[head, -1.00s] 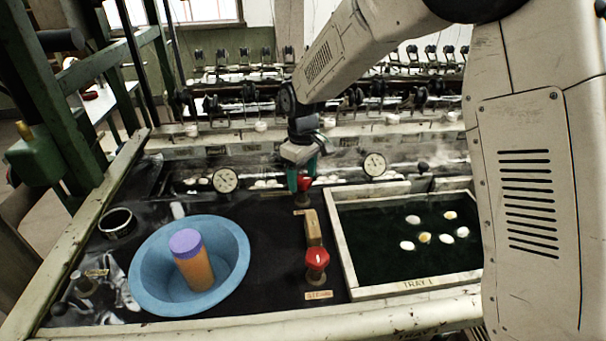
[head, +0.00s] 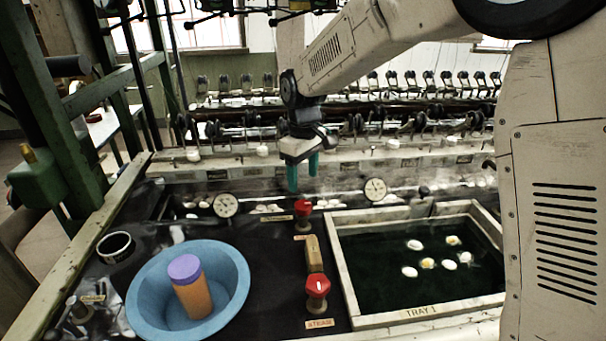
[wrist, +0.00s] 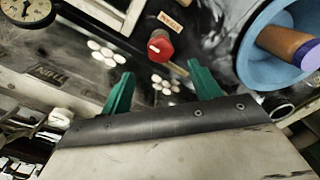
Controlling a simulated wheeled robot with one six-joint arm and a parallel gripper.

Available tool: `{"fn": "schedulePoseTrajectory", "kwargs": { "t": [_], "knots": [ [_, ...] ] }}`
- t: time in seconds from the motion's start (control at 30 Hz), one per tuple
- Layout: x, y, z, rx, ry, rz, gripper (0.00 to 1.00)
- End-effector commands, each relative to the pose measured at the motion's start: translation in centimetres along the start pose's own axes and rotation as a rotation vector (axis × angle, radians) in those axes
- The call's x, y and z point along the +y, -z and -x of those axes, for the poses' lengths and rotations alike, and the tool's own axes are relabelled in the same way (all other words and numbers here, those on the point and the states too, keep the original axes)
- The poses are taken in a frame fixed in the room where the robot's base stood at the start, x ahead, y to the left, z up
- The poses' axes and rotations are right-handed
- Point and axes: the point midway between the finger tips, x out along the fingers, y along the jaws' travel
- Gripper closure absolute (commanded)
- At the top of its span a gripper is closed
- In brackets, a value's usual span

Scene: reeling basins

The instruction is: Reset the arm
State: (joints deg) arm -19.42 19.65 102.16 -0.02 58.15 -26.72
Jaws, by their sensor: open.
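My gripper (head: 303,172) hangs in the air above the far side of the black bench, behind the far red valve knob (head: 303,208). Its two green fingers point down, apart and with nothing between them. In the wrist view the green fingers of my gripper (wrist: 162,92) are spread. A red knob (wrist: 160,46) shows beyond the fingertips, apart from them.
A blue basin (head: 140,285) holding an orange cylinder with a purple top (head: 190,288) stands at left. A nearer red knob (head: 318,287) sits beside the tray (head: 343,270) of dark water with several cocoons. Gauges (head: 225,205) and reeling machinery stand behind.

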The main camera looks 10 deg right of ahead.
Motion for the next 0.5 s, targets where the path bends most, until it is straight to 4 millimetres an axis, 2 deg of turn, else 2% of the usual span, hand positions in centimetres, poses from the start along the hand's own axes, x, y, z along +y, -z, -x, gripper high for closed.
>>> {"fn": "schedulePoseTrajectory", "kwargs": {
  "t": [0.1,0.17,0.2,0.27,0.5],
  "knots": [
    [-0.1,-0.2,0.0,-0.008,0.004,-0.034,0.38],
    [-0.6,-1.1,-0.8,-0.038,0.017,-0.069,0.38],
    [-1.0,-2.0,-1.4,-0.062,0.028,-0.090,0.38],
    [-1.9,-4.0,-1.2,-0.089,0.037,-0.133,0.38],
    [-4.0,-12.9,2.2,-0.129,0.048,-0.316,0.38]
  ]
}}
